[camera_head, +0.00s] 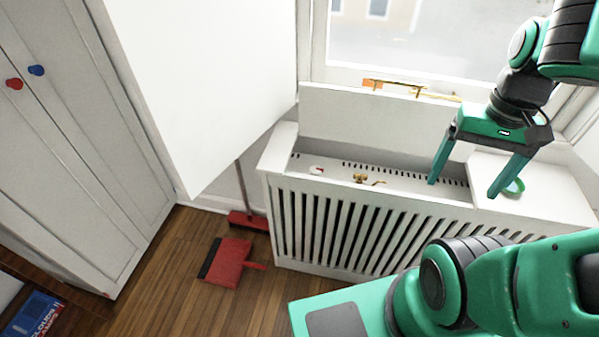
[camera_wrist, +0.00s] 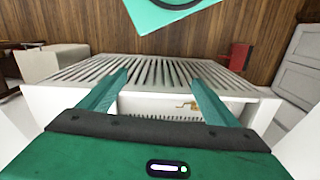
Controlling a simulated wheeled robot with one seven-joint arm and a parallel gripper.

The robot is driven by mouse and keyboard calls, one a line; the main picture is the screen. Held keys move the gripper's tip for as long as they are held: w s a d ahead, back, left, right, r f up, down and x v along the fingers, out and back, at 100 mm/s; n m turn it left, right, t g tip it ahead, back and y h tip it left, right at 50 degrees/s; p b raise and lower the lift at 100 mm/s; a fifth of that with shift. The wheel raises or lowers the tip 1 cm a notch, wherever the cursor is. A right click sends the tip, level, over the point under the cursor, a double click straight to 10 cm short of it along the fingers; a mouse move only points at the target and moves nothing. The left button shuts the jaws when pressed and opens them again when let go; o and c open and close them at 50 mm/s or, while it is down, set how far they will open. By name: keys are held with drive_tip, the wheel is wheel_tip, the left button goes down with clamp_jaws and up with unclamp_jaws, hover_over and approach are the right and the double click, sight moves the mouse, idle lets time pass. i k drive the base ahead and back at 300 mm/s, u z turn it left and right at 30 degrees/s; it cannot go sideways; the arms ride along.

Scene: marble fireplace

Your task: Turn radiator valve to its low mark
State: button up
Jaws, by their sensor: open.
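The white slatted radiator cover (camera_head: 345,232) stands under the window, its top open on the left and middle. In the recess, a small white round knob with a red mark (camera_head: 317,170) sits at the left, and a brass valve-like fitting (camera_head: 362,179) lies to its right. I cannot tell the knob's setting. My gripper (camera_head: 462,188) is open and empty above the cover's right part, apart from both. In the wrist view, the fingers (camera_wrist: 160,78) point over the cover (camera_wrist: 160,72), with a brass piece (camera_wrist: 190,105) near the right finger.
A green-rimmed dish (camera_head: 514,187) sits on the cover's closed right top, just beyond the right finger. An orange-and-brass item (camera_head: 395,86) lies on the windowsill. A red dustpan (camera_head: 229,261) and broom (camera_head: 248,220) are on the wooden floor at the left. A white cabinet (camera_head: 80,150) stands far left.

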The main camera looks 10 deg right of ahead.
sight(316, 170)
drive_tip(key=z, duration=0.05)
drive_tip(key=k, duration=1.05)
drive_tip(key=u, duration=0.65)
drive_tip(key=i, duration=1.3)
drive_tip(key=z, duration=0.35)
